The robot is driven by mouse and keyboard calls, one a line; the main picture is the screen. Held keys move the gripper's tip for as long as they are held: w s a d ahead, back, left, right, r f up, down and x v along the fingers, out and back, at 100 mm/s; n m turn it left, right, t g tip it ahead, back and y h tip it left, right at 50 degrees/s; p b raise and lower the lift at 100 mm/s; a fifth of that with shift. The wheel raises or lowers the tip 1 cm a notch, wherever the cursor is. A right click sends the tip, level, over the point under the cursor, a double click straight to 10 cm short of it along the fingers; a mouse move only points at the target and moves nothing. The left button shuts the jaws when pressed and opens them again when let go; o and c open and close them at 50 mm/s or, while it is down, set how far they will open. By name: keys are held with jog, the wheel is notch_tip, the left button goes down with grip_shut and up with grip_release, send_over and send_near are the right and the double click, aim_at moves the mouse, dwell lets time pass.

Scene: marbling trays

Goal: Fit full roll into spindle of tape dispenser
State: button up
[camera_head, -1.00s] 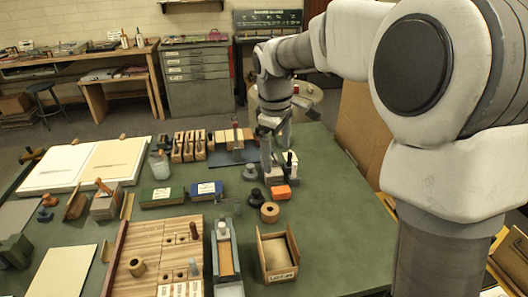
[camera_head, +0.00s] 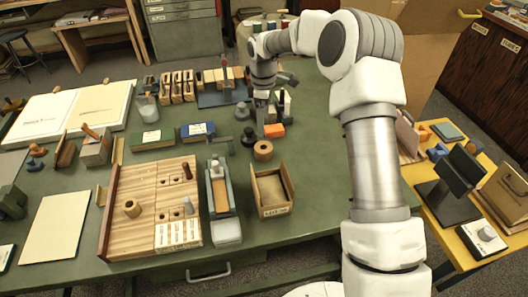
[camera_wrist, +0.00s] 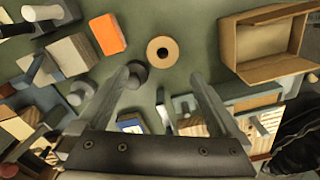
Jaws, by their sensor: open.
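A tan roll with a dark centre hole (camera_head: 263,150) lies flat on the green table, just in front of an orange block. It also shows in the wrist view (camera_wrist: 162,51), beyond and between my fingertips, not touched. My gripper (camera_wrist: 164,76) is open and empty; in the head view it (camera_head: 262,128) hangs behind the roll, near the orange block. A long grey-blue device with a tan strip (camera_head: 219,190), apparently the tape dispenser, stands left of the open box. Its spindle is not clear.
The orange block (camera_head: 273,130) and dark knobbed pieces (camera_head: 248,138) stand close to the roll. An open cardboard box (camera_head: 271,190) is in front of it. The wooden board (camera_head: 130,235) holds pegs. The table right of the roll is clear.

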send_over(263, 147)
jog(key=f, duration=0.7)
jog(key=shift+s, duration=0.35)
jog(key=shift+s+f+b, duration=0.15)
jog(key=shift+f+b, duration=0.05)
jog(key=shift+f, duration=1.15)
jog(key=shift+s+f+b, duration=0.1)
jog(key=shift+f+b, duration=0.05)
jog(key=shift+f, duration=1.2)
jog(key=shift+c, duration=0.3)
jog(key=c, duration=1.2)
jog(key=shift+r, duration=0.1)
jog(key=shift+c, duration=0.4)
jog(key=shift+r, duration=0.1)
